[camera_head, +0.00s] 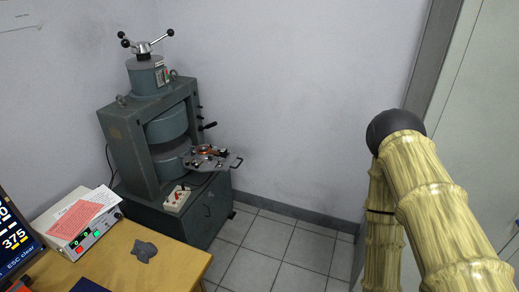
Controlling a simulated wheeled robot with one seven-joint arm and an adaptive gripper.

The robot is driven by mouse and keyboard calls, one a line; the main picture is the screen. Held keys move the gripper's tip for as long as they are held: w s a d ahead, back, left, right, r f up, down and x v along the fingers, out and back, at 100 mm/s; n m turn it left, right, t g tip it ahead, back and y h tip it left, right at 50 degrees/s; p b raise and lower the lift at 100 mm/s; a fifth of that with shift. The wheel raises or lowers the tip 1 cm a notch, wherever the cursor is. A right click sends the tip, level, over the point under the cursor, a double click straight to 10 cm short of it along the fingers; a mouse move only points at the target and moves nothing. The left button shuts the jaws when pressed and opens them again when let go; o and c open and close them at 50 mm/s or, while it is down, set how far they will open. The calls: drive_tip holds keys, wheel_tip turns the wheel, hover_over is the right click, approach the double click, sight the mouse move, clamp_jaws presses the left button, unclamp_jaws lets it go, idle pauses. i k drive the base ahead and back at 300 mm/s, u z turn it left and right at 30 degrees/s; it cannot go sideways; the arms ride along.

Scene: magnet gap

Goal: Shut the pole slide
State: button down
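The pole slide (222,161) is a flat metal plate that sticks out to the right from the gap of a grey-green electromagnet (122,148). A small round coppery part and other fittings sit on the plate, and a handle (238,163) is at its outer right end. The inner end of the slide is hidden between the round pole pieces. My arm shows at the right with a pale yellow, bamboo-like surface and a black joint, well apart from the slide. My gripper is not in view.
A wooden desk (178,262) fills the lower left, with a power supply box (80,230), a screen (14,240) and a small grey object (144,250). A switch box (177,199) sits below the slide. Tiled floor (285,248) is open between magnet and arm.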

sight(225, 163)
drive_tip(key=u, duration=0.1)
drive_tip(key=i, duration=0.95)
drive_tip(key=u, duration=0.4)
